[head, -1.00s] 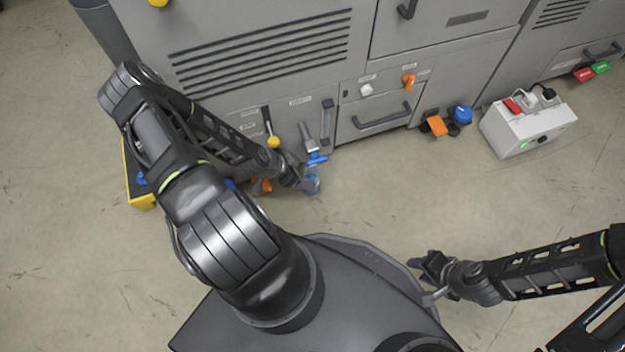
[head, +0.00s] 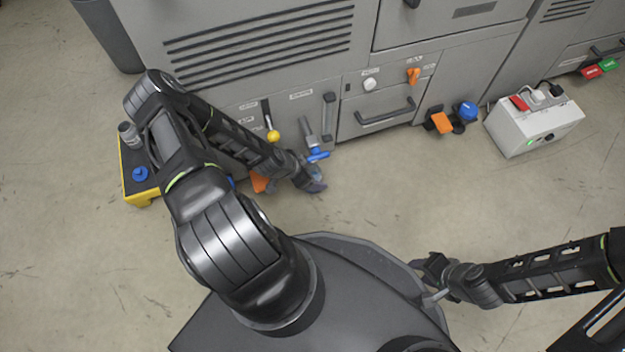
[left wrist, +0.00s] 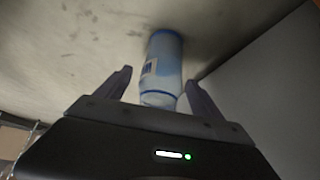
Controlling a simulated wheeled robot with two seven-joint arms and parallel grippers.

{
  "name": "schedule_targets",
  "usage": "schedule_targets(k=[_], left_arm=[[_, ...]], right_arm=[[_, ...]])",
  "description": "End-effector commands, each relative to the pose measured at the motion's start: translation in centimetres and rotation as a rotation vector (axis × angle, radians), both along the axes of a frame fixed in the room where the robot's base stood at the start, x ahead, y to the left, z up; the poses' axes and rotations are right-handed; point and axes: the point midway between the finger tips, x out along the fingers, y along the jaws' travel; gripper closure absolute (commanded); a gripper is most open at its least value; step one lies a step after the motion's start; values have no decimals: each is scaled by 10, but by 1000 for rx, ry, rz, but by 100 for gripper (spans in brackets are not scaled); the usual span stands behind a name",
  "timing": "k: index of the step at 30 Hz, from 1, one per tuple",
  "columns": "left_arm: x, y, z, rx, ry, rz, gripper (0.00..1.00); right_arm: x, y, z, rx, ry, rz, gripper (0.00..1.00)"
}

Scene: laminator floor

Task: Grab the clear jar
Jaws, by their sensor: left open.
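The clear jar (left wrist: 163,70) has a bluish tint, a blue band and a small label. In the left wrist view it lies between the two fingers of my left gripper (left wrist: 160,88), which is open, with a gap visible on the left side. In the head view my left gripper (head: 314,184) is low near the floor in front of the machine and hides most of the jar. My right gripper (head: 428,270) is at the right, away from the jar; its fingers are too small to judge.
An orange item (head: 260,182) is left of my gripper. A yellow-edged box (head: 141,198) is at left, a white box (head: 530,125) at right.

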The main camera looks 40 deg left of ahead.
Motion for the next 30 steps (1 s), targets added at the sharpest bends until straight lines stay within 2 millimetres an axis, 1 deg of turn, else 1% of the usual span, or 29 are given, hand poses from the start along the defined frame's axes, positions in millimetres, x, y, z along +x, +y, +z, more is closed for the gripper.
schedule_targets(k=[17, 30], left_arm=[[0, 0, 1, 1, 0, 1, 23], [0, 0, 1, 1, 0, 1, 59]], right_arm=[[0, 0, 1, 0, 0, 0, 64], [0, 0, 1, 0, 0, 0, 64]])
